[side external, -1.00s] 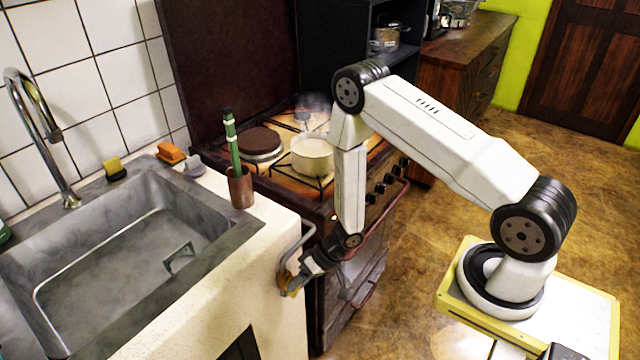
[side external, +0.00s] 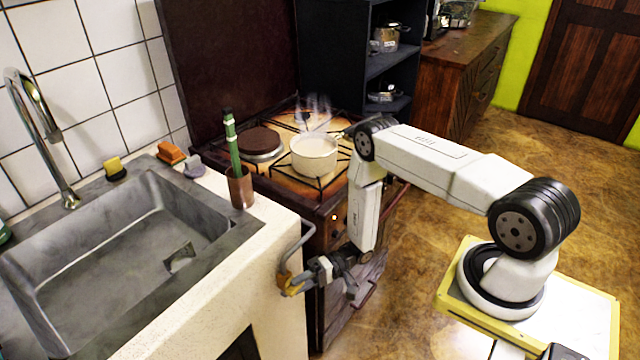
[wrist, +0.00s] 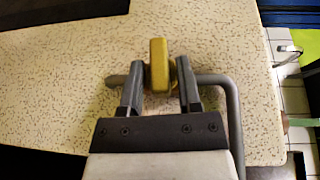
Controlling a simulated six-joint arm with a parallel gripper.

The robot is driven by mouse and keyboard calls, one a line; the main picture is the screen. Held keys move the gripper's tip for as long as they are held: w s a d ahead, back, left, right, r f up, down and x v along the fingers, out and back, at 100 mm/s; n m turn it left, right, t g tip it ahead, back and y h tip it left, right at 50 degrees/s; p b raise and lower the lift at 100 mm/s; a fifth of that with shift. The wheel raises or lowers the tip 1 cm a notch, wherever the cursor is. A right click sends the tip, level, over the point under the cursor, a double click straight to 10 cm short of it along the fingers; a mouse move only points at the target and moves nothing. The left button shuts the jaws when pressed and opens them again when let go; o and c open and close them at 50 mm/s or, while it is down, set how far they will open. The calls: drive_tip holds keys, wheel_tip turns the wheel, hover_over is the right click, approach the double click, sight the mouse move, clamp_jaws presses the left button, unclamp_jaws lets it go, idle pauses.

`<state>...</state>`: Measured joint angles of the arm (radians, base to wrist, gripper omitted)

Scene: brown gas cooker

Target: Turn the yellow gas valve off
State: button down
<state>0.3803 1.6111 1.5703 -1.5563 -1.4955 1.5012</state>
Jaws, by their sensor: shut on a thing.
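The yellow gas valve (side external: 291,284) sits on the grey gas pipe (side external: 297,250) at the side of the pale counter, beside the cooker. In the wrist view the valve's upright yellow handle (wrist: 158,64) stands between my two grey fingers, with the pipe (wrist: 232,110) bending down at the right. My gripper (wrist: 157,78) is shut on the valve, one finger on each side. In the side view my gripper (side external: 301,280) reaches the valve from the right, nearly level. The fingertips' exact contact with the handle is hard to make out.
The brown cooker (side external: 275,185) stands behind, with a steaming pot (side external: 314,158) on its hob and a small orange light on its front. The speckled counter (side external: 235,270) holds a sink (side external: 90,290) and a brown cup (side external: 241,190). Open floor lies to the right.

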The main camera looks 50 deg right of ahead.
drive_tip(key=shift+w+t+y, duration=0.2)
drive_tip(key=shift+t+y, duration=0.2)
drive_tip(key=c, duration=0.6)
unclamp_jaws()
drive_tip(key=shift+o, duration=0.2)
drive_tip(key=shift+s, duration=0.1)
drive_tip(key=shift+d, duration=0.1)
drive_tip(key=v, duration=0.7)
drive_tip(key=shift+d, duration=0.3)
